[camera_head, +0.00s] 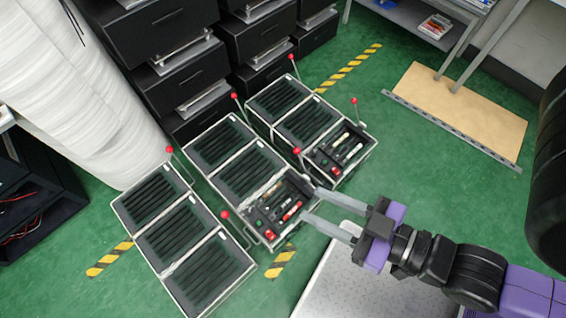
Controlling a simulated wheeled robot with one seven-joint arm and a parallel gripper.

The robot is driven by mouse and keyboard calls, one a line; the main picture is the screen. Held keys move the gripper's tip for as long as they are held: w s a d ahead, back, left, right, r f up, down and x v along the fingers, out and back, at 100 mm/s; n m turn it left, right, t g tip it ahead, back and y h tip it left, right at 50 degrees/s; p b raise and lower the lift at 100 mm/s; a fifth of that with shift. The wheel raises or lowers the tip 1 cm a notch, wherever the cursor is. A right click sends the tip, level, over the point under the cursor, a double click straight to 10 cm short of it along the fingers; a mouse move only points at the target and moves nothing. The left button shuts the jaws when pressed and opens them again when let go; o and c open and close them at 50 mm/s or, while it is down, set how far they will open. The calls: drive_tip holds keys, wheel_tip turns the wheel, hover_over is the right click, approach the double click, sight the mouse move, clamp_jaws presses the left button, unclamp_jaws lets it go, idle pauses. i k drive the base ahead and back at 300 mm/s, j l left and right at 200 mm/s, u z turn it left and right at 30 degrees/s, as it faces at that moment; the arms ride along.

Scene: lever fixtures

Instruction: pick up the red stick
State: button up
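A small red stick-like piece (292,211) lies in the front tool compartment of the middle case (232,172), among other small parts. It is too small to make out its exact shape. My gripper (308,203) comes in from the right, its two long grey fingers pointing left toward that compartment. The fingers are spread apart with nothing visible between them. The fingertips appear just right of the red piece in the picture; I cannot tell the height between them.
Similar cases stand at left (182,240) and right (318,125). Thin levers with red ball knobs (297,151) rise beside the cases. Black drawer units (165,30) stand behind. A tan board (455,112) lies at right on open green floor (430,190).

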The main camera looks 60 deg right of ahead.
sight(300, 204)
drive_tip(key=l+u, duration=0.1)
drive_tip(key=u, duration=0.3)
drive_tip(key=k+u, duration=0.15)
drive_tip(key=u, duration=0.2)
drive_tip(key=k+l+u, duration=0.1)
drive_tip(key=u, duration=0.3)
drive_tip(key=k+l, duration=0.15)
drive_tip(key=k, duration=0.3)
drive_tip(key=k+z, duration=0.15)
drive_tip(key=z, duration=0.3)
drive_tip(key=k+z, duration=0.2)
drive_tip(key=z, duration=0.3)
drive_tip(key=k+j+z, duration=0.2)
drive_tip(key=k, duration=0.3)
